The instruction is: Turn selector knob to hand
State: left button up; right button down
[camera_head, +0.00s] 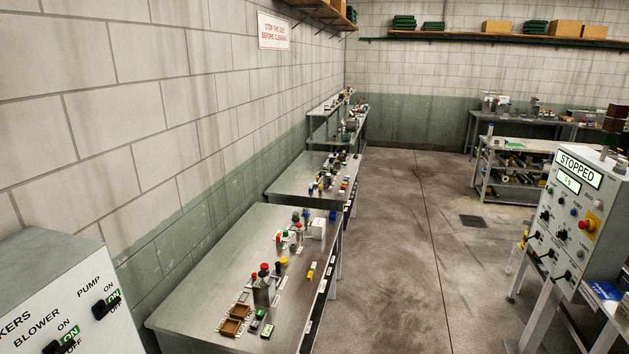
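A control box (598,200) stands on legs at the right, its face turned to the left. The small labels are too blurred to read, so I cannot tell which knob has a hand position or where any knob points. Neither of my grippers is in view.
A breaker panel (55,300) with switches marked PUMP and BLOWER is at the lower left. A metal bench (205,290) with small parts stands along the left wall, more benches behind it. A low shelf cart (512,146) is at the back right. The middle floor (405,250) is clear.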

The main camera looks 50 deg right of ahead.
aim_at(544, 215)
jog(key=z, duration=2.3)
jog(key=i, duration=6.85)
